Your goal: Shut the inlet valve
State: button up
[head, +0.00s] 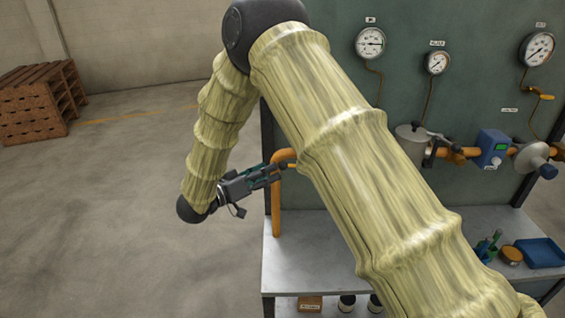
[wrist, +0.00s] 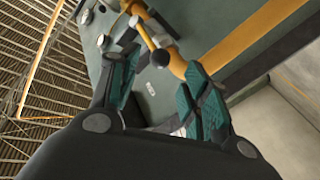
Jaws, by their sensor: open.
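The inlet valve is mostly hidden behind my arm in the head view. An orange pipe (head: 276,205) rises from the bench at the panel's left edge and bends right behind my arm. In the wrist view, a pale orange lever with a dark knob (wrist: 161,57) shows just beyond the fingertips, near the orange pipe (wrist: 240,38); it may be the inlet valve's handle. My gripper (head: 277,170) is beside the pipe bend. In the wrist view its teal-padded fingers (wrist: 158,82) are apart with nothing held between them. I cannot tell whether they touch the lever.
Gauges (head: 370,43) hang on the green panel (head: 480,95). A blue meter (head: 492,148) and a grey round fitting (head: 412,140) sit along the pipe line. A blue tray (head: 540,252) lies on the bench (head: 305,255). Wooden pallets (head: 38,100) stand far left; the floor between is clear.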

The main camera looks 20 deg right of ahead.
aim_at(283, 164)
jog(key=p+x, duration=0.2)
jog(key=x, duration=0.4)
jog(key=shift+w+d, duration=0.1)
jog(key=shift+d, duration=0.25)
